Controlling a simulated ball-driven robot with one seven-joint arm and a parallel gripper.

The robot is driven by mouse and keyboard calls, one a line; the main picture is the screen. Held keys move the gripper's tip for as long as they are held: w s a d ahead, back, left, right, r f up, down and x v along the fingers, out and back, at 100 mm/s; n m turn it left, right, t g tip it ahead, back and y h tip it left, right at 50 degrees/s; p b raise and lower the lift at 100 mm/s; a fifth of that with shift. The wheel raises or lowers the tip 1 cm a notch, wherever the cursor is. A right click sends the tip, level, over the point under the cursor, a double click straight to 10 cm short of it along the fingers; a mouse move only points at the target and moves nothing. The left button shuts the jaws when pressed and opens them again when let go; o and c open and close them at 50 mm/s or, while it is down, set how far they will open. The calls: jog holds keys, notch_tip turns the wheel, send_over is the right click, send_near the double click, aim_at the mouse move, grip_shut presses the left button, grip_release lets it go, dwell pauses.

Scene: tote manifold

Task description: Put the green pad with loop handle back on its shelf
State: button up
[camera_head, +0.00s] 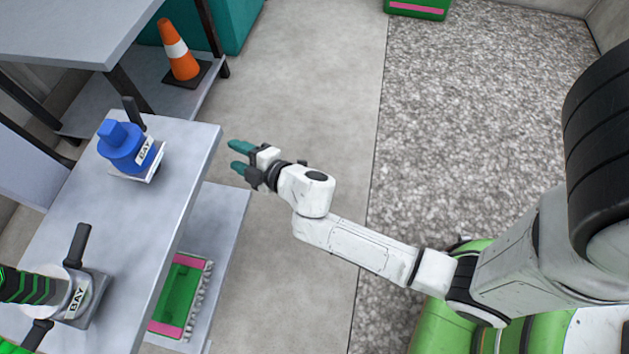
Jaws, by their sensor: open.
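My gripper (238,157) is open and empty, with its teal fingertips pointing left. It hangs over the floor just right of the grey shelf unit's top shelf (130,235). I cannot make out a green pad with a loop handle for certain. A bright green piece (10,347) is cut off by the lower left edge of the view, beside a black handle, and I cannot tell what it is. A green tray with pink ends (180,300) sits on the lower shelf (215,225), partly hidden by the top shelf.
On the top shelf stand a blue container (122,147) in a holder marked BAY and a black cylinder with green chevrons (30,287) at another BAY holder. An orange cone (178,50) stands behind. A green and pink box (418,8) lies far off. Floor right of the shelves is clear.

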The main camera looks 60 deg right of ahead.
jog(key=s+d+f+m+g+h, duration=0.2)
jog(key=s+d+m+g+h, duration=0.1)
jog(key=s+d+m+g, duration=0.55)
jog(key=s+a+m+g+y, duration=0.1)
jog(key=s+a, duration=0.3)
jog(key=s, duration=0.4)
jog(key=s+a+m+g+y, duration=0.2)
jog(key=s+a+g+y, duration=0.1)
jog(key=s, duration=0.5)
jog(key=shift+a+f+g, duration=0.4)
jog(key=shift+a+g, duration=0.45)
jog(key=shift+a, duration=0.05)
jog(key=shift+m, duration=0.25)
notch_tip(320, 180, up, 34)
jog(key=p, duration=3.4)
jog(key=shift+r, duration=0.15)
